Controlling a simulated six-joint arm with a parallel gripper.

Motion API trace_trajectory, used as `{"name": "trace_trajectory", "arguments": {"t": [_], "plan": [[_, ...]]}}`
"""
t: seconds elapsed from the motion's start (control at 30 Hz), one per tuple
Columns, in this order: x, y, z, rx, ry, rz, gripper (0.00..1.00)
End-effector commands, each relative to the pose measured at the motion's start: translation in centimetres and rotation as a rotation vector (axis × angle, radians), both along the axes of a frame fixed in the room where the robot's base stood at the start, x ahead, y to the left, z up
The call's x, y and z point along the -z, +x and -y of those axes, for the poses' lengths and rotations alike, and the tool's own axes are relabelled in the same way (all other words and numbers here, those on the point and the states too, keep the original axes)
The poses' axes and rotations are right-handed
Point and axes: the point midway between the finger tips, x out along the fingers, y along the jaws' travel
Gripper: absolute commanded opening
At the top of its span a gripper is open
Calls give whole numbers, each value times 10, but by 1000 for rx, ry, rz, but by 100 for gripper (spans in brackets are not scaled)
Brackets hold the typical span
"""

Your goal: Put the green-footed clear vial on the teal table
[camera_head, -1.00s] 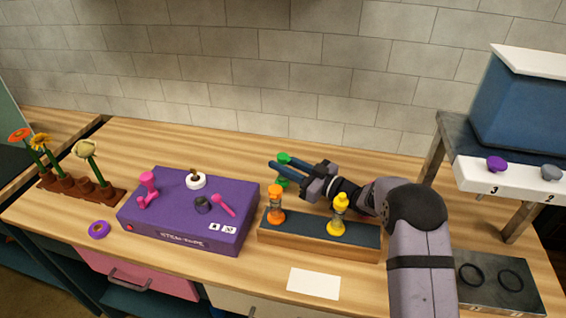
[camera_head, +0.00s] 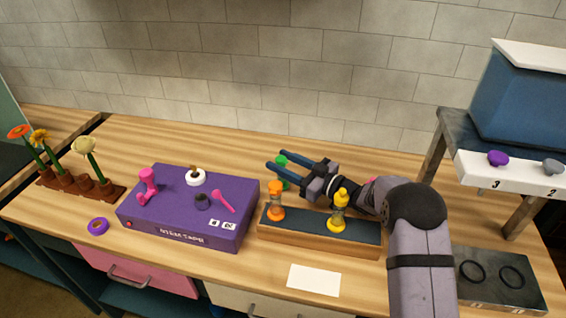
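The clear vial with a green foot and green top (camera_head: 282,160) stands upright behind the rack, near its left end; its middle is partly hidden by my fingers. My gripper (camera_head: 273,161) reaches left with its two dark blue fingers apart, close around or beside the vial. I cannot tell if either finger touches it. I cannot clearly pick out a teal table; a dark teal-grey surface shows at the far left edge.
A wooden rack (camera_head: 320,246) with a dark top holds an orange vial (camera_head: 276,200) and a yellow vial (camera_head: 340,212) just in front of my gripper. A purple box (camera_head: 182,232) stands left. A raised grey shelf (camera_head: 452,125) stands right.

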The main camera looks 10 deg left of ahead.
Motion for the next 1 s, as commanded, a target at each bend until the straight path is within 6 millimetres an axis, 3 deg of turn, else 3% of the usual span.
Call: {"name": "trace_trajectory", "arguments": {"t": [0.03,0.23,0.47,0.8,1.0], "plan": [[9,-2,0,0,-6,-16,42],[10,-2,1,0,-8,-20,42],[-7,-2,0,-1,-7,-19,42],[-4,-21,50,2,-4,-11,42],[-7,-28,67,1,-4,-9,42]]}}
